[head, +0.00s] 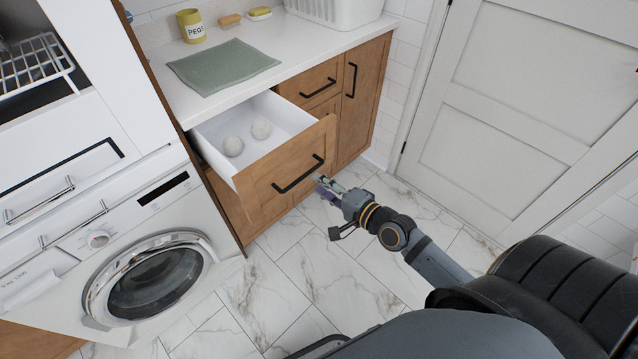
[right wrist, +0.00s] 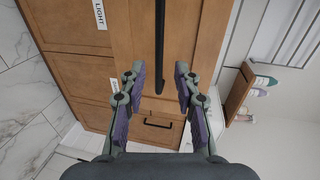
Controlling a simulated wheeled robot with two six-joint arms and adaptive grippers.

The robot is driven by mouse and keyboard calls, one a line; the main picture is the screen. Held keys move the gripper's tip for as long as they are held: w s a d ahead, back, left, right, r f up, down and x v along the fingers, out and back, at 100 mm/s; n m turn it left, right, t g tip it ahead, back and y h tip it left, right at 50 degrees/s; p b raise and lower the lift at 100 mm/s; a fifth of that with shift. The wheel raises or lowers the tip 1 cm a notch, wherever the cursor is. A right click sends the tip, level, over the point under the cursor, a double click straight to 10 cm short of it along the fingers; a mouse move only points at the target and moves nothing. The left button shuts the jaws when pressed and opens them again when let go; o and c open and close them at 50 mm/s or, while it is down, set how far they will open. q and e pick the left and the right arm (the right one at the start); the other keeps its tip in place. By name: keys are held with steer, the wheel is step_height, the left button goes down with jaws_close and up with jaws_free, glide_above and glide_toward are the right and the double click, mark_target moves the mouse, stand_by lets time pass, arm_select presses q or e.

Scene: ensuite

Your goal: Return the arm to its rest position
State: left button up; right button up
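My right arm (head: 430,262) reaches in from the lower right. My left gripper is in neither view.
The drawer holds two pale balls (head: 247,139). A washing machine (head: 150,270) stands left of it. On the counter are a green mat (head: 223,66), a yellow PEGS pot (head: 190,26) and a white basket (head: 335,10). A white door (head: 510,110) is at right. The marble floor (head: 330,270) is clear.

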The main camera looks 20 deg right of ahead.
stand_by(0.3)
steer(key=s+d+f+n+g+h+p, duration=0.25)
steer(key=s+d+f, duration=0.2)
steer(key=f, duration=0.75)
steer(key=s+d+f+n+g+h+p, duration=0.25)
steer(key=d+f, duration=0.35)
steer(key=f, duration=0.5)
steer(key=s+a+f+n+g+p, duration=0.1)
steer(key=s+f, duration=0.4)
steer(key=s, duration=0.5)
steer(key=s+a+f+n+g+p, duration=0.1)
steer(key=s+f+n+g, duration=0.3)
steer(key=s, duration=0.6)
steer(key=s+a+f+n+g+h+p, duration=0.1)
steer(key=s+a+f+n+g+p, duration=0.1)
steer(key=s+f, duration=0.5)
steer(key=s+n+g+p, duration=0.1)
steer(key=s+n, duration=0.1)
steer(key=s, duration=0.1)
steer(key=shift+f+g+p, duration=0.3)
steer(key=shift+p, duration=0.05)
